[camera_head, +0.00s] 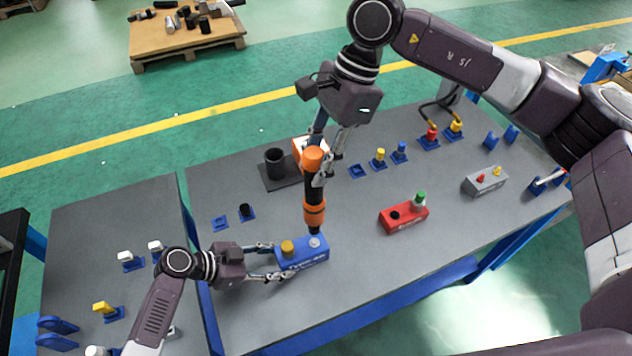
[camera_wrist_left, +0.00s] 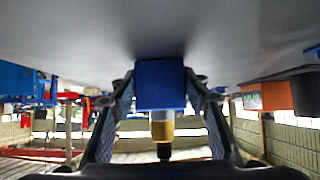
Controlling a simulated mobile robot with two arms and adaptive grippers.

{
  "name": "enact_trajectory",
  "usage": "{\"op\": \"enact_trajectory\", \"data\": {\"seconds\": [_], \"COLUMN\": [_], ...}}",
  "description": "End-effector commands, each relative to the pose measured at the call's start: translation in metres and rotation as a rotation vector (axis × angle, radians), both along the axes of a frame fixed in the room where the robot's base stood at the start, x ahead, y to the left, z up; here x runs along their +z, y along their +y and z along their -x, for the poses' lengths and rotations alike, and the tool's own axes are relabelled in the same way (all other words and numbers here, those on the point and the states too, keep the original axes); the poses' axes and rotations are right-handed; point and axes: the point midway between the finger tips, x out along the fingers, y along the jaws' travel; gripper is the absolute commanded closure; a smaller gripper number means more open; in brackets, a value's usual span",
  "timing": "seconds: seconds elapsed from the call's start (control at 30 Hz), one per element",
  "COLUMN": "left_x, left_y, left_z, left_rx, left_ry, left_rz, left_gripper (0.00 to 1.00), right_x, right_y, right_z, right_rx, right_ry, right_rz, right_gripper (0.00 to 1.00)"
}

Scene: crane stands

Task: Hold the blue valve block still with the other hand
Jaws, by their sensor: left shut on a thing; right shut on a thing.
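The blue valve block (camera_head: 303,257) sits on the grey table near its front edge. It has a yellow cap (camera_head: 287,247) on its left part and a silver one (camera_head: 315,242) on its right. My left gripper (camera_head: 279,262) is shut on the block from the left, one finger on each side. In the left wrist view, the block (camera_wrist_left: 160,85) fills the space between the fingers, with the yellow cap (camera_wrist_left: 162,127) below it. My right gripper (camera_head: 322,172) is shut on an upright orange and black tool (camera_head: 314,190). The tool's lower end is just above or on the silver cap; I cannot tell contact.
A red block (camera_head: 404,219) with black and green caps and a grey block (camera_head: 485,182) stand to the right. A black cup on a plate (camera_head: 275,163) stands behind. Several small blue stands line the back. Table (camera_head: 350,275) is clear right of the blue block.

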Motion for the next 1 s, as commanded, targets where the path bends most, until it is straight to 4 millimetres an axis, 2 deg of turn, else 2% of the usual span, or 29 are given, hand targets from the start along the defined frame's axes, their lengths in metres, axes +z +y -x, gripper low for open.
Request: {"op": "enact_trajectory", "data": {"seconds": [0.53, 1.0], "left_x": [0.001, 0.001], "left_y": [0.001, 0.001], "left_z": [-0.001, -0.001], "left_rx": [0.002, 0.002], "left_ry": [-0.002, -0.002], "left_rz": [-0.001, -0.001], "left_gripper": [0.90, 0.90], "right_x": [-0.036, -0.040], "right_y": [0.001, 0.001], "right_z": [-0.001, -0.001], "right_rx": [0.001, 0.000], "right_ry": [0.000, -0.002], "right_rz": [-0.002, -0.003], "right_gripper": [1.00, 1.00]}}
